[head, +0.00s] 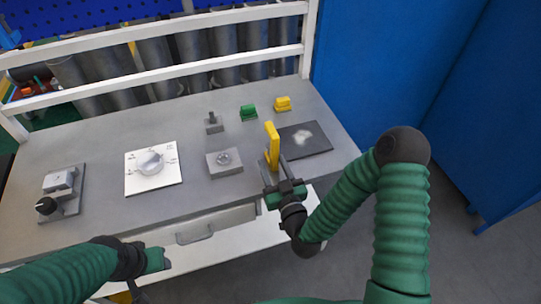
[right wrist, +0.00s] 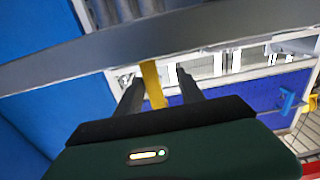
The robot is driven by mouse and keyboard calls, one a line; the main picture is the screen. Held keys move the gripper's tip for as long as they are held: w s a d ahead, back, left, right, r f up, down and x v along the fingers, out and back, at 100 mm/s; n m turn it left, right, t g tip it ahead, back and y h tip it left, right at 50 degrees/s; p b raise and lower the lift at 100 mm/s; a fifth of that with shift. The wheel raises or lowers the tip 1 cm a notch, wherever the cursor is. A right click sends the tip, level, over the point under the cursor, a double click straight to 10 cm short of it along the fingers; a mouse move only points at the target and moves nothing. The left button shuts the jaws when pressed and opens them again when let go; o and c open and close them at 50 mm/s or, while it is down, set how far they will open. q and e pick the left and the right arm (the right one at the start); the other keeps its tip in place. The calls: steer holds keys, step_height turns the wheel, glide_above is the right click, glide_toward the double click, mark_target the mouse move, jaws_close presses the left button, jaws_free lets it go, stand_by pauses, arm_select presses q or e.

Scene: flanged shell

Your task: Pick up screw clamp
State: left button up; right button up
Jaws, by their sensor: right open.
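A tall yellow bar (head: 272,143), possibly part of the screw clamp, stands upright at the right of the grey bench. My right gripper (head: 274,172) is open at its lower part. In the right wrist view the yellow bar (right wrist: 152,82) shows between the two dark fingers of the gripper (right wrist: 158,84), with gaps visible beside it. I cannot tell if either finger touches it. My left gripper (head: 154,259) is low at the bench's front edge; its fingers are not clear.
On the bench (head: 100,135) are a white plate (head: 135,184) with a round metal part, a grey block (head: 224,163), a post block (head: 213,124), small green (head: 248,112) and yellow (head: 282,103) pieces, a dark mat (head: 318,145) and a knobbed device (head: 60,190). White rails (head: 150,75) stand behind.

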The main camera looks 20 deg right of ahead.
mark_target(271, 150)
steer(key=w, duration=0.2)
steer(key=w+d, duration=0.1)
steer(key=w, duration=0.2)
steer(key=shift+w+d+r, duration=0.1)
steer(key=shift+d+r, duration=0.1)
steer(key=shift+w, duration=0.3)
steer(key=shift+a, duration=0.25)
steer(key=shift+c, duration=0.8)
steer(key=shift+d, duration=0.1)
jaws_close()
